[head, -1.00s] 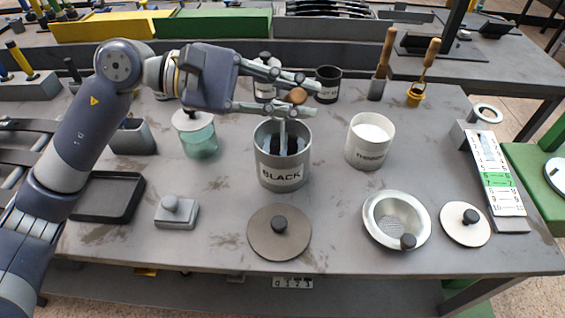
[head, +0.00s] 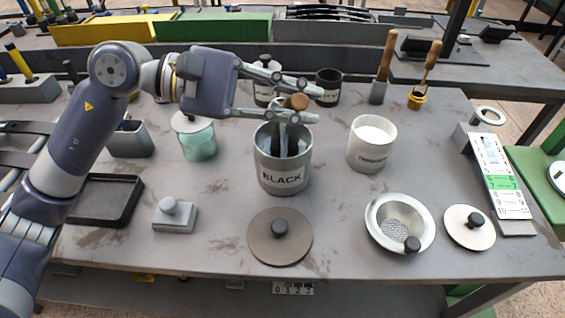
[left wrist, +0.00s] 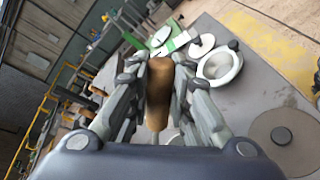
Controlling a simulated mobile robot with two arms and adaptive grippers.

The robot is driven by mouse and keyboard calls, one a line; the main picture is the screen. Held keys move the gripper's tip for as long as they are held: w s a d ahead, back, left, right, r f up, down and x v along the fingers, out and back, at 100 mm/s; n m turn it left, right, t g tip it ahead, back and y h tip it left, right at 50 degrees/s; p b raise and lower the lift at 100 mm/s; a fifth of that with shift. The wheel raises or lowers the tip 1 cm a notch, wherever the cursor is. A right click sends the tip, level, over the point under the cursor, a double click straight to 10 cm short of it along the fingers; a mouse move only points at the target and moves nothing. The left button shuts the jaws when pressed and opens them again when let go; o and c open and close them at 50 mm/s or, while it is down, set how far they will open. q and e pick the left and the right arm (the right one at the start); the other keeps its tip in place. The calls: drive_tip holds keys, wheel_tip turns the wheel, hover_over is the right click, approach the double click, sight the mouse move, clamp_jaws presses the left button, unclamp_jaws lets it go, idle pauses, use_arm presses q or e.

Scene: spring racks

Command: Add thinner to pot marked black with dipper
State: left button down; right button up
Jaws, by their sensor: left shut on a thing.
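The grey pot marked BLACK (head: 283,178) stands open in the middle of the bench, with dark contents partly visible. My left gripper (head: 305,103) is above its rim, shut on a wooden-handled tool (head: 297,102). The tool's grey shaft reaches down into the pot; its lower end is hidden, so I cannot tell whether it is the dipper. The wooden handle (left wrist: 159,90) shows between the fingers in the left wrist view. The white thinner pot (head: 370,157) stands open to the right, with pale contents. My right gripper is not in view.
A flat lid (head: 265,248) lies before the black pot. A strainer bowl (head: 375,235) and a white lid (head: 460,237) lie front right. A glass jar (head: 198,145) stands left.

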use_arm(q)
drive_tip(key=shift+s+d+f+m+b, duration=0.1)
drive_tip(key=shift+s+f+m+b, duration=0.2)
drive_tip(key=shift+f+b, duration=0.3)
drive_tip(key=shift+s+d+f+b, duration=0.1)
drive_tip(key=shift+s+f+b, duration=0.05)
drive_tip(key=shift+b, duration=0.55)
drive_tip(key=shift+s, duration=0.1)
drive_tip(key=shift+s+d+f+m+t+b, duration=0.1)
drive_tip(key=shift+s+f+m+t+b, duration=0.4)
drive_tip(key=shift+b, duration=0.7)
drive_tip(key=shift+f+y+b, duration=0.15)
drive_tip(key=shift+y+b, duration=0.15)
drive_tip(key=shift+b, duration=0.15)
drive_tip(key=shift+d+m, duration=0.1)
drive_tip(key=shift+m, duration=0.2)
